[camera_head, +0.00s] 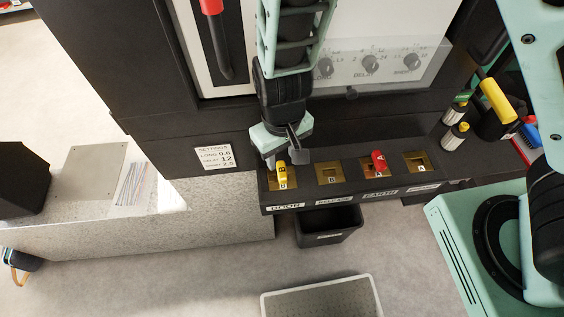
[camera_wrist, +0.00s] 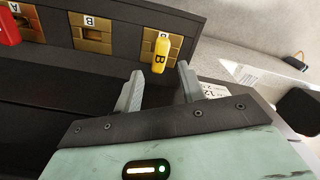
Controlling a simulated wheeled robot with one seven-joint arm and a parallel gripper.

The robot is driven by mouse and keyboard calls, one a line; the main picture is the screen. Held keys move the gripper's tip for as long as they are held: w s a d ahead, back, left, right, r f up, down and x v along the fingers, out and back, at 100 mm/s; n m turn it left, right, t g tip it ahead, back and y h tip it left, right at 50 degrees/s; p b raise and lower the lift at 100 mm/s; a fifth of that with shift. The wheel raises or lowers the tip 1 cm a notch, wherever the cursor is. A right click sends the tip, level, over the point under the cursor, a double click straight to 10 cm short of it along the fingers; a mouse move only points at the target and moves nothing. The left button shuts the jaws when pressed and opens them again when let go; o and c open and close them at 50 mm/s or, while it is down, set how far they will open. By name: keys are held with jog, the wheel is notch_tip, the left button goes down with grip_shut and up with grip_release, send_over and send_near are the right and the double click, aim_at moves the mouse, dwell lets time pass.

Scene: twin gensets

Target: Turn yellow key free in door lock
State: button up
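The yellow key (camera_head: 281,170), marked B, stands in the brass lock plate (camera_head: 283,183) above the DOOR label (camera_head: 285,205), at the left end of the black key shelf. In the wrist view the yellow key (camera_wrist: 160,54) sits in its brass plate, just beyond my fingertips and roughly between them. My gripper (camera_head: 283,160) is right at the key in the head view. In the wrist view my gripper (camera_wrist: 160,78) has its two grey fingers apart with nothing between them. I cannot tell whether a finger touches the key.
A red key (camera_head: 379,161), marked A, stands in another lock plate; the brass plates at B (camera_head: 331,174) and far right (camera_head: 419,163) look empty. A black bin (camera_head: 328,224) hangs below the shelf. A grey tray (camera_head: 322,299) lies lower. Knobs (camera_head: 370,63) are behind a clear cover.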

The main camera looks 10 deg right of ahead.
aim_at(282, 169)
jog(key=m+p, duration=0.2)
jog(key=m, duration=0.2)
jog(key=shift+m, duration=0.4)
notch_tip(282, 169, down, 6)
jog(key=b, duration=0.4)
jog(key=shift+b, duration=0.3)
grip_shut()
jog(key=n, duration=0.3)
jog(key=shift+b, duration=0.3)
jog(key=n, duration=1)
jog(key=shift+b, duration=0.35)
jog(key=n, duration=0.5)
